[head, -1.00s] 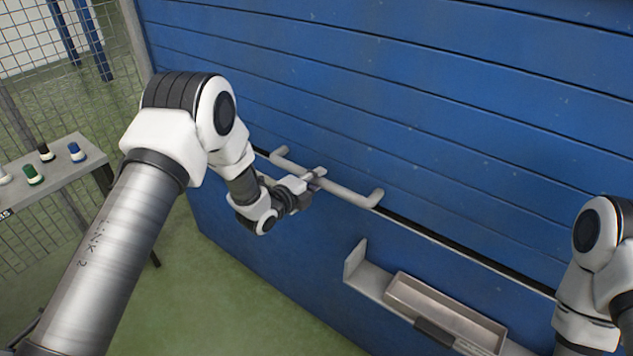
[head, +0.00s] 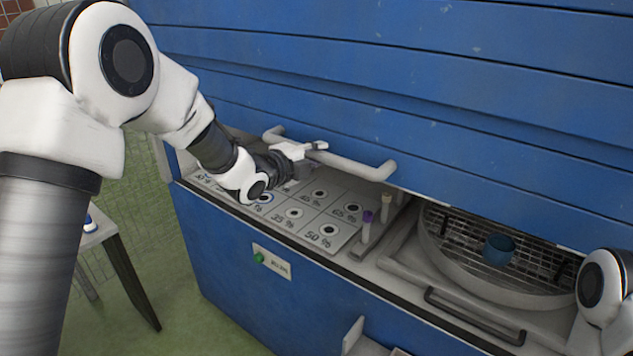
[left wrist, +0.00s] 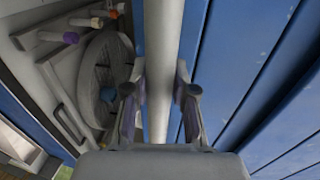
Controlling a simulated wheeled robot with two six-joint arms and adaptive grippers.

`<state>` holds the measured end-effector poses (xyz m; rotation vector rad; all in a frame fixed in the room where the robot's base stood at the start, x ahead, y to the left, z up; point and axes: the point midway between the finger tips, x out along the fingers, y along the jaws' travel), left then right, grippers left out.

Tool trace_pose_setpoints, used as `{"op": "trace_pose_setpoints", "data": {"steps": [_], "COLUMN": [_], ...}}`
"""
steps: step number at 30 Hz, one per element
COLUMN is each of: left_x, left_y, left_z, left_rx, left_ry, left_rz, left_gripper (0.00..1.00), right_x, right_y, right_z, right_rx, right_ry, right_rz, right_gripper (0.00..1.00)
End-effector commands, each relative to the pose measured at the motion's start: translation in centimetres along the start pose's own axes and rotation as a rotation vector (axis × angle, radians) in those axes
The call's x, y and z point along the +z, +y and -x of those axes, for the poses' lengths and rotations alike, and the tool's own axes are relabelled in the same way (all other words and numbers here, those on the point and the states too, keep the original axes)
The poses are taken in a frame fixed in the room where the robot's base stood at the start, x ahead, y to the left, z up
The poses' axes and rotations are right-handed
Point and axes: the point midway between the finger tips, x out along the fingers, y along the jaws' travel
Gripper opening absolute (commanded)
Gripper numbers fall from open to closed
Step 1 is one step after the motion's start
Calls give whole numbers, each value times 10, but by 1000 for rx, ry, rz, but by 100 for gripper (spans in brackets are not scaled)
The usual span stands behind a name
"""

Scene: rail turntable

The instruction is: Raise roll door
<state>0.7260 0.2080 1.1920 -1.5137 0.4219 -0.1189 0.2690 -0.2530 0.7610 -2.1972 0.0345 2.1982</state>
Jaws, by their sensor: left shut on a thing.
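The blue slatted roll door (head: 420,100) is partly raised, with an open gap under its lower edge. A grey bar handle (head: 350,168) is fixed near the door's bottom. My left gripper (head: 310,150) is shut on the handle near its middle. In the left wrist view the handle (left wrist: 160,70) runs between the fingers of my left gripper (left wrist: 160,95), with the door (left wrist: 265,80) on the right. Part of my right arm shows at the lower right of the head view; its gripper is out of the picture.
A grey table (head: 100,235) stands left.

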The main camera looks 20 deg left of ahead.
Motion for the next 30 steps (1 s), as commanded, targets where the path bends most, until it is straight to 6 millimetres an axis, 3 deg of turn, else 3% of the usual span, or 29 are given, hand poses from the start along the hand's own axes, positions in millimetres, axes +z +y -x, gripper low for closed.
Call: {"op": "trace_pose_setpoints", "data": {"steps": [1, 3, 9, 15, 27, 28, 30], "left_x": [1, 1, 0, 0, 0, 0, 0], "left_y": [-26, -44, -82, -98, -100, -100, -100], "left_z": [4, 8, 16, 19, 19, 19, 19], "left_rx": [-11, -10, -7, -5, -3, -3, -3], "left_ry": [-1, -2, -1, -1, 0, 0, 0], "left_rz": [-2, -1, -1, -1, 0, 0, 0], "left_gripper": [0, 0, 0, 0, 0, 29, 52], "right_x": [0, 0, 0, 0, 0, 0, 0], "right_y": [0, 0, 0, 0, 0, 0, 0], "right_z": [12, 18, 31, 37, 37, 37, 37], "right_rx": [0, 0, 0, 0, 0, 0, 0], "right_ry": [0, 0, 0, 0, 0, 0, 0], "right_rz": [0, 0, 0, 0, 0, 0, 0], "right_gripper": [50, 50, 50, 50, 50, 50, 50]}}
